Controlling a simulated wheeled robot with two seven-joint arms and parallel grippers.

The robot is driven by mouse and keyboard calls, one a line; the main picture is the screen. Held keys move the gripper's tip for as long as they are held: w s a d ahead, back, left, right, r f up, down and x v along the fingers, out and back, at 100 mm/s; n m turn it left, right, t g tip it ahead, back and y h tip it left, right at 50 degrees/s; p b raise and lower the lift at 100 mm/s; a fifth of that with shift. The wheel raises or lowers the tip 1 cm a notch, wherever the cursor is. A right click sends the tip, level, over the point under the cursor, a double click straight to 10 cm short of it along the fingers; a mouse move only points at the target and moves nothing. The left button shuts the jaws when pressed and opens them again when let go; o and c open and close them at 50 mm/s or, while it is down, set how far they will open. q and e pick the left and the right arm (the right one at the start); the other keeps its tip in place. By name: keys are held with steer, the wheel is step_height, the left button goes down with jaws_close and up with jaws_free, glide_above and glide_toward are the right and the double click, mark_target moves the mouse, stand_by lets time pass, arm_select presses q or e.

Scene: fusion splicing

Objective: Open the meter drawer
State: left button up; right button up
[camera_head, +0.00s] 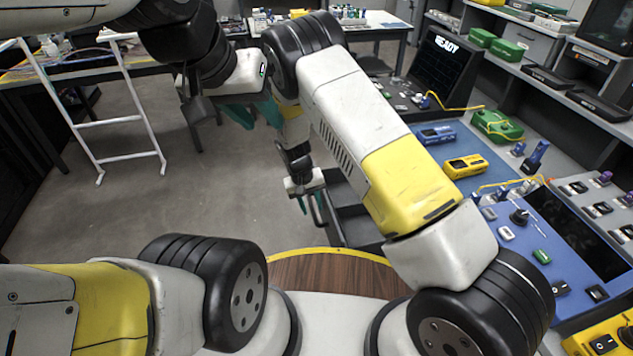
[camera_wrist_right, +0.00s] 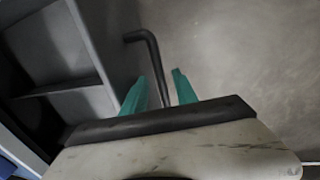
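The meter drawer (camera_head: 352,192) is a grey open-topped box under the blue-topped workbench, and it stands pulled out. In the right wrist view its grey inside and a divider (camera_wrist_right: 62,88) show at the left. Its dark bent handle (camera_wrist_right: 150,52) runs down between the teal fingers of my right gripper (camera_wrist_right: 158,88). Gaps show on both sides of the bar, so the fingers look open around it. In the head view my right gripper (camera_head: 311,202) is at the drawer's front. My left gripper (camera_head: 250,113) hangs at upper left, empty, its teal fingers apart and partly hidden.
The workbench at right carries a yellow meter (camera_head: 465,166), a blue meter (camera_head: 436,135), green cases (camera_head: 497,125) and a READY screen (camera_head: 446,60). A white frame stand (camera_head: 118,120) is at left. The grey floor (camera_head: 215,205) before the drawer is clear.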

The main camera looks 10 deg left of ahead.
step_height(320, 180, up, 8)
steer(key=a, duration=0.1)
steer(key=shift+s+a+f, duration=0.15)
steer(key=shift+s, duration=0.1)
stand_by(0.4)
steer(key=s+d+r+m+y, duration=0.1)
steer(key=d+r, duration=0.3)
steer(key=r, duration=0.4)
steer(key=s+d+r+t+y, duration=0.15)
steer(key=d+r, duration=0.25)
steer(key=r, duration=0.5)
steer(key=s+d+r+m+y, duration=0.1)
steer(key=d+r, duration=0.3)
steer(key=r, duration=0.4)
steer(key=s+d+r+t, duration=0.2)
steer(key=s+d+r, duration=0.4)
steer(key=s, duration=0.3)
steer(key=s+d+r+m+t, duration=0.1)
steer(key=s+d+r+t, duration=0.1)
steer(key=s+d+r, duration=0.4)
steer(key=s, duration=0.3)
steer(key=shift+s+d+y, duration=0.2)
steer(key=shift+d+y, duration=0.15)
